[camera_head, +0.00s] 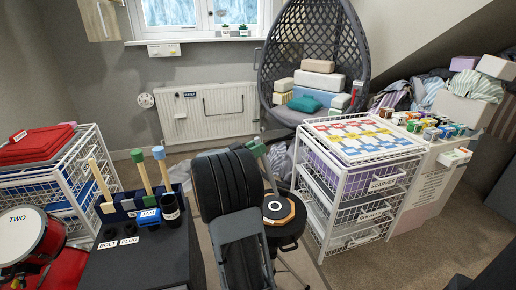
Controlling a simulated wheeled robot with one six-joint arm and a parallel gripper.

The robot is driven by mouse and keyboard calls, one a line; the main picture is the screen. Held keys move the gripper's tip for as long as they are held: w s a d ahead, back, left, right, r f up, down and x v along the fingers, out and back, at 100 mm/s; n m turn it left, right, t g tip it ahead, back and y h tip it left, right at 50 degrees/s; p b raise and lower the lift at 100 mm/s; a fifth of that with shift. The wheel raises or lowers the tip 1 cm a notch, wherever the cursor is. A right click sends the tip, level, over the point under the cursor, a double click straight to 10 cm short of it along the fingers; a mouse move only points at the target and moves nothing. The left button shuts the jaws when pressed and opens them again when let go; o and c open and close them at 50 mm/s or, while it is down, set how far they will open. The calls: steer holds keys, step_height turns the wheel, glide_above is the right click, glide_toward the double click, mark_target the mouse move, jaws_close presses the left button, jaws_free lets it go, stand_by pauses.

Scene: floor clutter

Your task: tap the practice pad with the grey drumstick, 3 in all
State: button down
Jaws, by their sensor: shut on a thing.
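A drumstick (267,167) with a grey-green end block slants down behind my arm toward the pad. My gripper (268,182) is mostly hidden by my own arm and is shut on this drumstick. I cannot tell whether the drumstick's lower end touches the pad. More sticks stand at the left, one with a green end (137,156), one with a blue end (158,152).
The black stand (140,262) with labelled parts is at the left, beside a red drum (30,240) marked TWO. A white wire basket unit (345,205) stands close right of the pad. A hanging chair (312,50) is behind. Open carpet lies at the lower right.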

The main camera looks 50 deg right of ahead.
step_height(320, 180, down, 3)
steer(key=shift+f+b, duration=0.2)
steer(key=shift+b, duration=0.75)
step_height(320, 180, up, 4)
steer(key=p, duration=0.3)
steer(key=shift+f, duration=0.3)
step_height(320, 180, down, 4)
steer(key=b, duration=0.2)
steer(key=shift+f+b, duration=0.2)
steer(key=shift+b, duration=0.2)
steer(key=shift+r, duration=0.15)
